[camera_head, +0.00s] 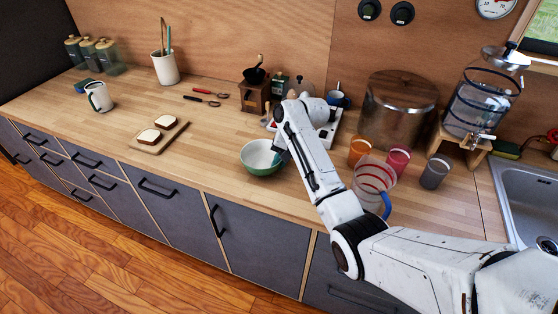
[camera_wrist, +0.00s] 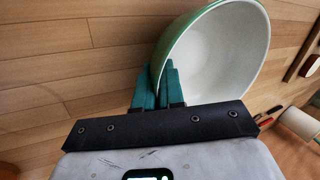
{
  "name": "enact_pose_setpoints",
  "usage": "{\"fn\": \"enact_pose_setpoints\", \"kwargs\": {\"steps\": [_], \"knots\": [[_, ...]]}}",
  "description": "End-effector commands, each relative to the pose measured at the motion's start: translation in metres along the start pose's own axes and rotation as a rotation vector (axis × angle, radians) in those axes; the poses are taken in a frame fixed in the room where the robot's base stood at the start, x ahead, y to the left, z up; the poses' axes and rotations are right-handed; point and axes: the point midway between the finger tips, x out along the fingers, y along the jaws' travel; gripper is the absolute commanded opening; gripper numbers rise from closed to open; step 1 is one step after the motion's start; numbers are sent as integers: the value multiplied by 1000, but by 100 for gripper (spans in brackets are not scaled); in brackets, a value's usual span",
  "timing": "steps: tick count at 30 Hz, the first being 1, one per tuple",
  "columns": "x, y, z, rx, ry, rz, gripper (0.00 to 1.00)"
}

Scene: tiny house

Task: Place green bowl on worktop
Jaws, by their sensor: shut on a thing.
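The green bowl (camera_head: 262,157), white inside, is upright at the worktop's front part in the head view. I cannot tell whether its base touches the wood. The wooden worktop (camera_head: 215,130) runs along the wall. My gripper (camera_head: 281,152) is at the bowl's right side, partly hidden by my arm. In the wrist view the bowl (camera_wrist: 215,50) fills the upper right, and my gripper's teal fingers (camera_wrist: 158,85) are shut on its rim. The worktop (camera_wrist: 70,50) shows behind the bowl.
A board with bread slices (camera_head: 158,135) lies to the left. A coffee grinder (camera_head: 255,92) stands behind the bowl. Coloured cups (camera_head: 397,162) and a striped glass container (camera_head: 373,185) stand to the right. The worktop between board and bowl is clear.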

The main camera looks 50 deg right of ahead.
Motion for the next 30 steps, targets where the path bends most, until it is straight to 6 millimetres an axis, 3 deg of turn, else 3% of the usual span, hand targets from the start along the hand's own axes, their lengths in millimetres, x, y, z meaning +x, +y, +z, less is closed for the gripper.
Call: {"fn": "enact_pose_setpoints", "kwargs": {"steps": [6,7,9,19,23,30], "knots": [[2,0,0,0,1,-1,0],[2,1,0,0,0,0,11],[2,1,0,0,0,0,18],[-3,0,0,0,1,-1,19],[-19,-1,-1,-1,4,-4,19],[-68,-1,-1,-1,5,-4,19]]}}
